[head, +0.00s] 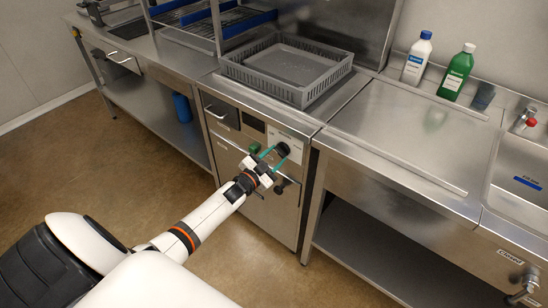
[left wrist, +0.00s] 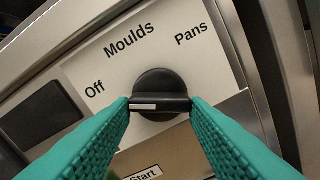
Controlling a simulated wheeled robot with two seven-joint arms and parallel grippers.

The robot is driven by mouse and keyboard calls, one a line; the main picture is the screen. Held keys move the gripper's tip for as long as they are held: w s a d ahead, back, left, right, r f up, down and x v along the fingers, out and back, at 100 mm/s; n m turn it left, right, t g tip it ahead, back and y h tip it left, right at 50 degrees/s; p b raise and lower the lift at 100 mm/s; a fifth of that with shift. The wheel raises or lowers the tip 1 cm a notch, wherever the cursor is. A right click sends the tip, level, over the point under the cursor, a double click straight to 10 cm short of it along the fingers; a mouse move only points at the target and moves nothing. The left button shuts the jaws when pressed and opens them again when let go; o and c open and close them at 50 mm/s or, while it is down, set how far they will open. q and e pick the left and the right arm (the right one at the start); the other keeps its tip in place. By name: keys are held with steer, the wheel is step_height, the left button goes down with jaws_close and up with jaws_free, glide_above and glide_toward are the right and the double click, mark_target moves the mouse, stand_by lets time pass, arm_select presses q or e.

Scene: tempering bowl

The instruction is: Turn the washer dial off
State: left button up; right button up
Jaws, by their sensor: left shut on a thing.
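The black washer dial (head: 283,149) is on the light label panel at the front of the washer (head: 262,205). In the left wrist view the dial (left wrist: 160,84) has a raised bar with a white mark (left wrist: 144,107) on its left part. My right gripper is not in view.
A grey crate (head: 262,82) stands on top of the washer. A blue-capped white bottle (head: 416,62) and a green bottle (head: 457,74) stand on the right counter (head: 400,125). A "Start" label (left wrist: 143,173) is below the dial. The floor before the washer is clear.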

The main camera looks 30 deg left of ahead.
arm_select(q)
steer(key=o, duration=1)
steer(key=shift+s, duration=0.1)
steer(key=s, duration=0.8)
steer(key=s+a, duration=0.1)
steer(key=s, duration=0.3)
steer(key=s+d+f+n+g+y, duration=0.15)
steer(key=s+f+g, duration=0.4)
steer(key=f, duration=0.75)
steer(key=s+d+f+n+g+y, duration=0.1)
steer(key=s+d+f+n+g, duration=0.15)
steer(key=s+f, duration=0.85)
steer(key=s+d+f+g, duration=0.3)
steer(key=s+f, duration=0.2)
steer(key=s, duration=0.2)
steer(key=s+d+f+g, duration=0.3)
steer(key=s+d+f, duration=0.1)
steer(key=s, duration=0.4)
steer(key=s+d+f+g+h, duration=0.1)
steer(key=s+d+f+g, duration=0.2)
steer(key=s+f, duration=0.3)
steer(key=shift+s+d+f+p, duration=0.2)
steer(key=shift+s+d, duration=0.15)
steer(key=shift+s, duration=0.3)
steer(key=shift+s+d+f+p, duration=0.2)
steer(key=shift+s+d, duration=0.1)
steer(key=shift+s, duration=0.3)
